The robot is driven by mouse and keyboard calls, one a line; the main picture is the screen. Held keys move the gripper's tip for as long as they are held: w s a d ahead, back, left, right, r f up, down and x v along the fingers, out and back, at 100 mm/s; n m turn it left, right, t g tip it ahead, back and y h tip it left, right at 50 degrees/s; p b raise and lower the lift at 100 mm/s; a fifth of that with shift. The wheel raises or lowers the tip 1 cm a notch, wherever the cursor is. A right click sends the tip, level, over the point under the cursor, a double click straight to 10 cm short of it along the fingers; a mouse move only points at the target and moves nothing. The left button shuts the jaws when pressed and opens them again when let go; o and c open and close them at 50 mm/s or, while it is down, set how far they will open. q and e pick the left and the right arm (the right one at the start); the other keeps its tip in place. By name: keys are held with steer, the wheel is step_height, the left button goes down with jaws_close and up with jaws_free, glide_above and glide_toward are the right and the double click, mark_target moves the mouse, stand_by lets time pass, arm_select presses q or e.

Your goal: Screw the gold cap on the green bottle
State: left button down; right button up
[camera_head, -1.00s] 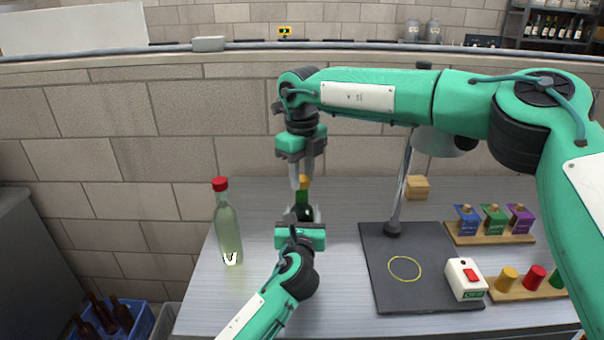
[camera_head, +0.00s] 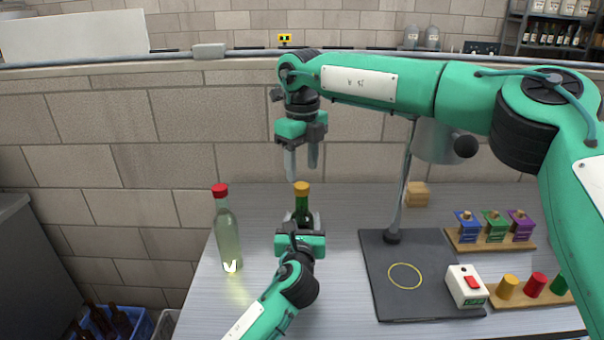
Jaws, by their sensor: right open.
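The green bottle (camera_head: 302,207) stands upright on the table, with the gold cap (camera_head: 301,187) on top of its neck. How far the cap is threaded cannot be told. My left gripper (camera_head: 302,220) comes from the front with its fingers around the lower part of the bottle; its wrist hides the bottle's base. My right gripper (camera_head: 302,162) points straight down above the cap, with its fingers apart and empty. A small gap shows between its fingertips and the cap.
A clear bottle with a red cap (camera_head: 227,232) stands to the left. A dark board (camera_head: 425,250) with a lamp post and a switch box (camera_head: 466,286) lies to the right.

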steer(key=o, duration=0.6)
step_height(320, 180, up, 12)
stand_by(0.5)
arm_select(q)
steer(key=shift+c, duration=2.3)
jaws_free()
steer(key=s, duration=1.3)
steer(key=shift+s+a, duration=0.4)
steer(key=shift+a, duration=0.05)
arm_select(e)
steer(key=shift+f, duration=0.3)
arm_select(q)
steer(key=shift+f, duration=0.1)
arm_select(e)
steer(key=shift+f, duration=0.1)
